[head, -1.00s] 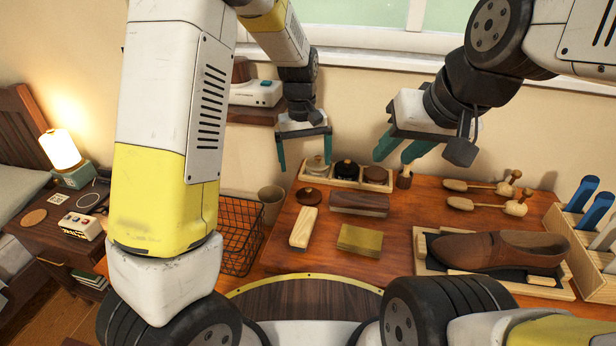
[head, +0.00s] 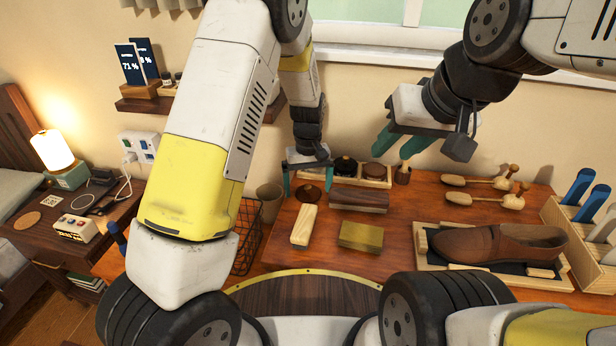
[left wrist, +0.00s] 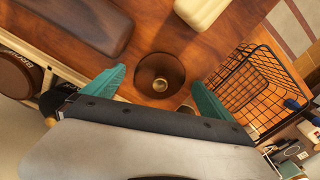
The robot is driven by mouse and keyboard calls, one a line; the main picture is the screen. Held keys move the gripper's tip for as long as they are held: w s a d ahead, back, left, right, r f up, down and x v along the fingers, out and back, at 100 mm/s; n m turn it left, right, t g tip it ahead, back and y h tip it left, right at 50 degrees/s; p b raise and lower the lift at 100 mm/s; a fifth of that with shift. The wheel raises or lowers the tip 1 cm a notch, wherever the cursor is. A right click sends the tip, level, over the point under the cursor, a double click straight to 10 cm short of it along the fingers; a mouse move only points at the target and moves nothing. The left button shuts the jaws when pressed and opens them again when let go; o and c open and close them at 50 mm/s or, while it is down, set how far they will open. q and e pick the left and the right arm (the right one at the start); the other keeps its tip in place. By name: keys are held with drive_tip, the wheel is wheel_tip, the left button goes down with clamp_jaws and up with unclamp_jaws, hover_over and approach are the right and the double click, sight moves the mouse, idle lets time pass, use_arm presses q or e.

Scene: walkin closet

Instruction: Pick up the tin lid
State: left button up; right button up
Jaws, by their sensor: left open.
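The tin lid (head: 308,193) is a round dark-brown lid lying on the wooden table near its back left part. In the left wrist view the lid (left wrist: 157,66) shows a small brass knob at its middle. My left gripper (head: 307,181) is open above the lid. In the left wrist view its teal fingers (left wrist: 157,88) are spread on either side of the lid, not closed on it. My right gripper (head: 396,148) is open and empty, held above the back of the table.
A black wire basket (left wrist: 258,82) is beside the table's left edge. A brown shoe (head: 490,246) lies at right.

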use_arm(q)
drive_tip(key=shift+r, duration=0.1)
drive_tip(key=c, duration=1.4)
